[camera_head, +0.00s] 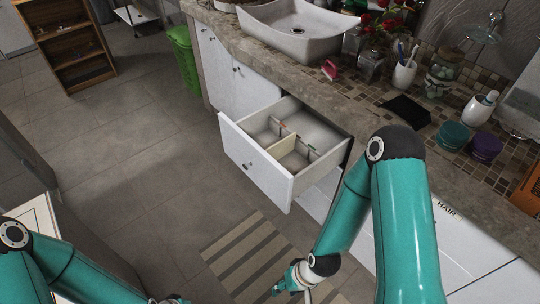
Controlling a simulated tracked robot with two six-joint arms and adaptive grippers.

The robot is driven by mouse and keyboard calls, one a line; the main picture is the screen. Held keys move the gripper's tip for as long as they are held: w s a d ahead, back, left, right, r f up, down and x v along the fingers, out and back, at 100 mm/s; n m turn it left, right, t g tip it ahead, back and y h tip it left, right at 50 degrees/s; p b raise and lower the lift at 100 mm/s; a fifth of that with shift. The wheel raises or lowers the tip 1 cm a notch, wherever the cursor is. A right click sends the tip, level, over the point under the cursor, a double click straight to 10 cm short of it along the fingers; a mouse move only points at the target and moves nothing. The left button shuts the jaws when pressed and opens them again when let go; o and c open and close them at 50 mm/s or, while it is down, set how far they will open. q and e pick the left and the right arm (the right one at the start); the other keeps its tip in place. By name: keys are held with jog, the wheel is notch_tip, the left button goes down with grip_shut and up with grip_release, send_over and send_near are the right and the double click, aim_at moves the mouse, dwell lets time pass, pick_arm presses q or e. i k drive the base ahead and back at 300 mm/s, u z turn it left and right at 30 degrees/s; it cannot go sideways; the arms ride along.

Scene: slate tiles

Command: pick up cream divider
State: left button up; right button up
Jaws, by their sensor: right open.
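An open white drawer (262,167) juts out from the cabinet under the counter. Inside it, thin dividers split the space into compartments, with small coloured marks along their tops. A cream divider (289,160) appears to stand in the near part of the drawer; its lower edge is hard to make out. My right gripper (292,287) is open and empty, low in front of the drawer and apart from it, above the striped mat. Only a small part of my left gripper (172,300) shows at the bottom edge; its fingers are cut off.
The stone counter (300,75) holds a sink (298,30), a cup of toothbrushes (404,75), jars and teal and purple tubs. A striped mat (245,255) lies on the tiled floor. A green bin (184,58) stands beyond the cabinet. The floor left of the drawer is clear.

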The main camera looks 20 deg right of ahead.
aim_at(282, 147)
jog(key=z, duration=1.3)
jog(key=i, duration=0.15)
jog(key=u, duration=2.9)
jog(key=k, duration=1.35)
jog(key=z, duration=1.05)
jog(key=i, duration=1)
jog(key=u, duration=0.05)
